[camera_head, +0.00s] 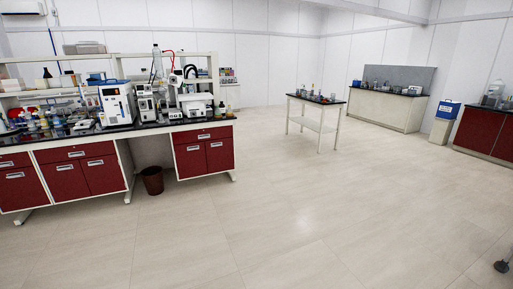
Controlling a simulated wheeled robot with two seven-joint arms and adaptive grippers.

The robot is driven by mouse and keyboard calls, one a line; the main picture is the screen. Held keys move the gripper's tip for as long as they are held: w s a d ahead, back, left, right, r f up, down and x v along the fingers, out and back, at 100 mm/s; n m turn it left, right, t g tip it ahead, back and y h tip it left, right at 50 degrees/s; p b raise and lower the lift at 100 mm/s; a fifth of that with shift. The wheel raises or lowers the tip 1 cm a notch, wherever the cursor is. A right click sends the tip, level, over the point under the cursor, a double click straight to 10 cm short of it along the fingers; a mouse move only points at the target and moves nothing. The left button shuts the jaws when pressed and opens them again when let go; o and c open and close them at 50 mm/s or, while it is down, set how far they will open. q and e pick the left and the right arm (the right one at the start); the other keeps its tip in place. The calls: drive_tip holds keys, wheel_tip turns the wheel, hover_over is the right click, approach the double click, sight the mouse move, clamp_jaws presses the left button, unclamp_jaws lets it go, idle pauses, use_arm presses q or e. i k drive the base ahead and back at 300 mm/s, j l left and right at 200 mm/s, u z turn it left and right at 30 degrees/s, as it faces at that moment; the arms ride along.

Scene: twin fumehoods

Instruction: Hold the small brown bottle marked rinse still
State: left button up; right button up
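I cannot pick out a small brown bottle marked rinse; labels are too small to read at this distance. Several small bottles (42,122) stand at the left end of the long lab bench (190,126), too small to tell apart. A dark bottle (47,74) stands on the shelf above them.
A narrow white table (320,103) with small items stands mid-room. White cabinets (386,110) and red cabinets (482,130) are at the right. A small dark object (502,266) is at the lower right edge. The floor between is clear.

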sight(222, 107)
drive_tip(key=i, duration=7.2)
